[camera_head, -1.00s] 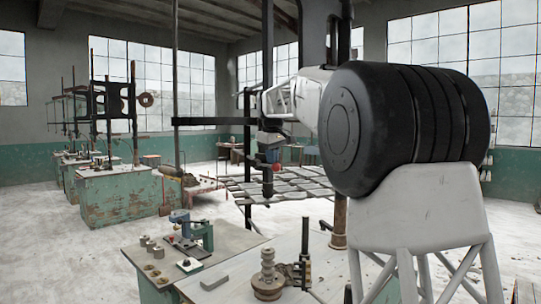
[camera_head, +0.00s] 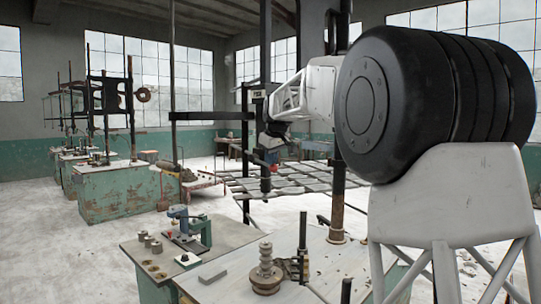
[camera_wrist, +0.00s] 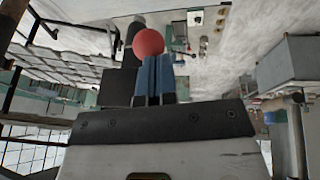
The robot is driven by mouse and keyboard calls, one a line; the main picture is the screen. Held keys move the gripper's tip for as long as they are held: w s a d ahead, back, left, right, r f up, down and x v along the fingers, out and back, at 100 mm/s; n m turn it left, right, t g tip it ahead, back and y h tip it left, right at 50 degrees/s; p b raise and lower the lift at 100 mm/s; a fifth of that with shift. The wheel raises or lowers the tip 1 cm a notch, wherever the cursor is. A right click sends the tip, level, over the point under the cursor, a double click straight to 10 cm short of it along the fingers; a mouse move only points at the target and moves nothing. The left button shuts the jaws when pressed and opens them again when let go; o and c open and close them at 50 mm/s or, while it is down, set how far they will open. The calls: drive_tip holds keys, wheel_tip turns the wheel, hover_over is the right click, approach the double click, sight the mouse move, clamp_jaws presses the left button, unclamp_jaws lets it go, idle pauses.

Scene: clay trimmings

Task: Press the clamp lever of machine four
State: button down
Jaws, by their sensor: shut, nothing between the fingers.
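In the wrist view my gripper (camera_wrist: 153,62) has its two blue fingers side by side with no real gap. A red ball (camera_wrist: 149,42) shows right at the fingertips and overlaps them in the picture; I cannot tell whether they touch. What carries the ball is hidden. In the head view my gripper (camera_head: 268,141) is a small bluish shape at the arm's end, with a red patch (camera_head: 272,157) just below it, in front of a dark upright. I cannot make out a machine number or a clamp lever clearly.
A worktable (camera_head: 285,280) with a stepped spindle (camera_head: 265,268) stands in front. Beside it a small blue-green press (camera_head: 187,227) stands on a bench. A wide dark rack (camera_head: 290,182) lies behind. Open floor (camera_head: 90,250) is at the left.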

sight(271, 168)
drive_tip(key=shift+f+t+y, duration=1.3)
drive_tip(key=shift+f, duration=0.65)
drive_tip(key=shift+w+a+f+m+t+y, duration=0.2)
drive_tip(key=shift+f+t+y, duration=0.35)
drive_tip(key=shift+f, duration=0.2)
drive_tip(key=shift+w+a+f+m+t+y, duration=0.1)
drive_tip(key=shift+w+a+f+t+y, duration=0.1)
drive_tip(key=shift+f+t+y, duration=0.45)
drive_tip(key=shift+w+f, duration=0.1)
drive_tip(key=shift+f, duration=0.25)
drive_tip(key=s+x, duration=0.1)
drive_tip(key=x, duration=0.7)
drive_tip(key=shift+a+f, duration=0.35)
drive_tip(key=shift+f, duration=0.1)
drive_tip(key=shift+a+f, duration=0.1)
drive_tip(key=shift+a, duration=0.05)
drive_tip(key=shift+s, duration=0.15)
